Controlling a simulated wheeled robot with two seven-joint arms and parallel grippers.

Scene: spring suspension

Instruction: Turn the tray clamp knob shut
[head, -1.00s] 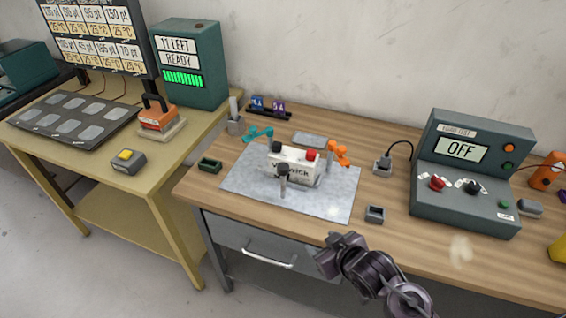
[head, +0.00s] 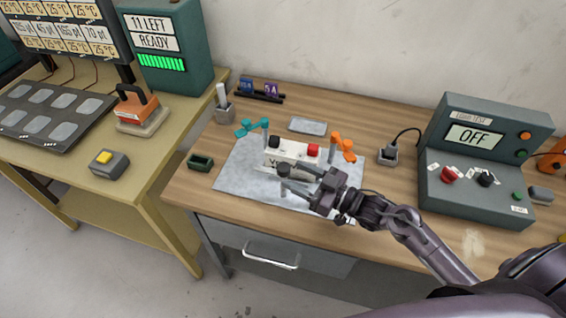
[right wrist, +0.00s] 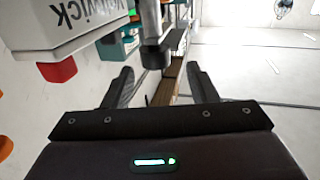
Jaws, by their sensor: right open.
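The dark clamp knob (head: 283,170) stands at the front of the grey metal tray (head: 236,178), before a white battery-like block (head: 292,153) with a black and a red cap. My right gripper (head: 292,179) reaches in from the right, its fingers open and pointing at the knob. In the right wrist view, which is upside down, the knob (right wrist: 158,54) on its metal post lies ahead, in line with the gap between the open fingers (right wrist: 160,86); contact is not clear. The lower clamp is partly hidden by the gripper in the head view. My left gripper is not in view.
A green bin (head: 200,162) is left of the tray. The drawer handle (head: 271,255) sticks out below.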

